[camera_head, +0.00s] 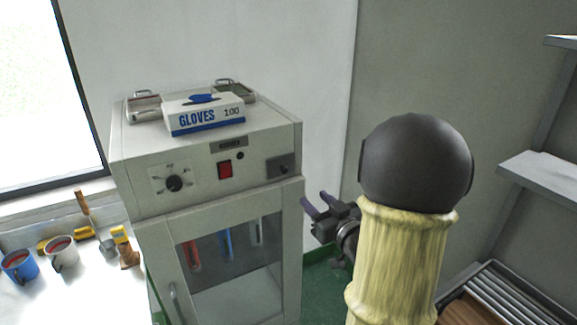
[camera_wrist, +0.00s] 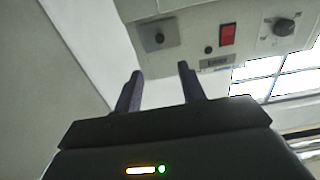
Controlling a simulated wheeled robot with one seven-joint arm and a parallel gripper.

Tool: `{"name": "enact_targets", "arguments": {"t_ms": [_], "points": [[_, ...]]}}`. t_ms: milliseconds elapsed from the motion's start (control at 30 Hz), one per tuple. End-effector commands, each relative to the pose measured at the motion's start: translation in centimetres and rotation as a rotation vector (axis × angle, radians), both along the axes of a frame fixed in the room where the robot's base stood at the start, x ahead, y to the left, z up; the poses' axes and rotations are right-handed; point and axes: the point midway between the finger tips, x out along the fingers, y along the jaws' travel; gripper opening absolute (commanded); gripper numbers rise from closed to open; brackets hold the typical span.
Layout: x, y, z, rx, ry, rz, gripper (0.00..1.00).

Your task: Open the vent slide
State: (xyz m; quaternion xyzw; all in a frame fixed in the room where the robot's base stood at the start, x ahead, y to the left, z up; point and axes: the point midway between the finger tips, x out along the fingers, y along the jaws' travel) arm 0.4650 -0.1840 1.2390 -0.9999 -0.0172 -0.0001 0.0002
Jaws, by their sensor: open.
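The vent slide appears to be the small dark grey plate with a black knob (camera_head: 283,166) at the right end of the cabinet's upper front panel. It also shows in the wrist view (camera_wrist: 157,38), just beyond my fingertips. My gripper (camera_head: 316,201) is to the right of the cabinet and lower than the plate in the head view. In the wrist view my gripper (camera_wrist: 160,72) has its two dark fingers apart, with nothing between them. The fingers look clear of the plate. I cannot tell how far the slide is open.
The white cabinet (camera_head: 150,143) has a dial (camera_head: 174,183), a red switch (camera_head: 225,169) and a windowed door with coloured strips inside. A glove box (camera_head: 205,117) and metal trays lie on top. Cups and tools stand on the left counter. Shelves (camera_head: 545,172) stand at the right.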

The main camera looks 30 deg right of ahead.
Motion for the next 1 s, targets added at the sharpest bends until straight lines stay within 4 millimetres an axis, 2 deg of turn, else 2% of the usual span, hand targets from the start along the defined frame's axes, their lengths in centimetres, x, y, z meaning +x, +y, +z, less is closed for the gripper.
{"name": "enact_targets", "arguments": {"t_ms": [700,833,1000], "points": [[12.4,0.5,0.2,-0.001,0.001,0.003,0.4],[14.0,0.5,0.2,-0.001,0.0,0.001,0.4],[14.6,0.5,0.0,0.0,0.001,0.0,0.4]]}}
